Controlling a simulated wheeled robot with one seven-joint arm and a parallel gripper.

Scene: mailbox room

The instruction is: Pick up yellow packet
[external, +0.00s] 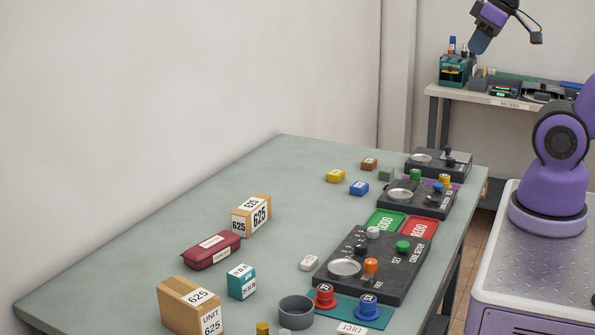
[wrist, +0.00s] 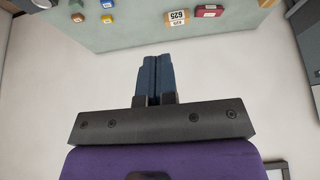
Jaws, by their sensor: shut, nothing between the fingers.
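The yellow packet (external: 335,175) is a small block lying on the green-grey table (external: 200,215), toward its far end. It sits left of a blue packet (external: 359,188) and near a brown one (external: 369,163). In the wrist view a small yellow block, probably the same packet (wrist: 107,5), shows at the top edge. My gripper (wrist: 151,60) is shut and empty, its dark blue fingers together. In the external view my gripper (external: 478,42) is at the top right, high up and well apart from the packet.
Black control panels (external: 375,262) with knobs line the table's right side. Boxes labelled 625 (external: 251,215), a red case (external: 211,250) and a teal box (external: 241,281) stand nearer the front. A back shelf (external: 495,97) holds tools. The table's left part is clear.

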